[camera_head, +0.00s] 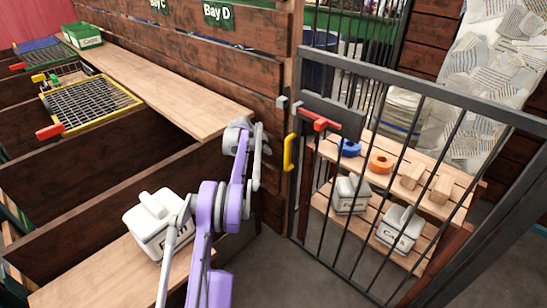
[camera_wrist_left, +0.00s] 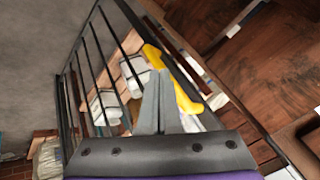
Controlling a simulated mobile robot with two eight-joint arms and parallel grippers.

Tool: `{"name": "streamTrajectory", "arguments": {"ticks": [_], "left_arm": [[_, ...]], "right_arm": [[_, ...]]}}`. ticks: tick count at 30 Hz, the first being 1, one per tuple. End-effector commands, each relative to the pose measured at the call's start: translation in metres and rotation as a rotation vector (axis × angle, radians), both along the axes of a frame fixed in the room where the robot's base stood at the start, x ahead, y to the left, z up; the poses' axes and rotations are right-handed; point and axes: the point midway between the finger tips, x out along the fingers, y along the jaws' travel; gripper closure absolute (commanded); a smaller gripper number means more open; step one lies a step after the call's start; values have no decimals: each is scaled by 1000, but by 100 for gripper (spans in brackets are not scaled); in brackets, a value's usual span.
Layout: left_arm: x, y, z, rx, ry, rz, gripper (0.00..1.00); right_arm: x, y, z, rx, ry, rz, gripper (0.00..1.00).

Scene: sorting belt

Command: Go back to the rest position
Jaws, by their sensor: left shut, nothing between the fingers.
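My left arm, purple and grey, rises from the bottom of the head view to just left of the barred gate. My left gripper (camera_wrist_left: 160,74) shows clearly in the left wrist view, with its two grey fingers together and nothing between them. A yellow handle (camera_wrist_left: 175,80) appears right beside and behind the fingers there; I cannot tell whether they touch. In the head view the yellow handle (camera_head: 288,152) stands upright by the gate's left edge, to the right of my arm. My right gripper is in neither view.
The black barred gate (camera_head: 420,88) fills the right. Behind it, a wooden shelf holds a blue ring (camera_head: 348,148), an orange ring (camera_head: 381,163), wooden blocks and white canisters. A white canister (camera_head: 150,238) stands left of my arm. Wooden bay walls (camera_head: 85,180) lie left; grey floor shows below.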

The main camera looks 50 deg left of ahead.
Motion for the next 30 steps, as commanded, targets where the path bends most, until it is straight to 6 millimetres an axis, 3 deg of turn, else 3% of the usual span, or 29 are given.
{"name": "streamTrajectory", "arguments": {"ticks": [6,17,20,23,26,30], "left_arm": [[-19,8,26,2,0,3,100],[-24,9,33,2,1,1,100],[-19,-1,37,-7,5,4,100],[-8,-34,49,-35,15,18,100],[3,-90,67,-80,36,46,100],[6,-182,92,-147,70,104,100]], "right_arm": [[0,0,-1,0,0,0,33],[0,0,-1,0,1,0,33],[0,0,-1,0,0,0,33],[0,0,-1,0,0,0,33],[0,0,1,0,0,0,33],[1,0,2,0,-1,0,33]]}}
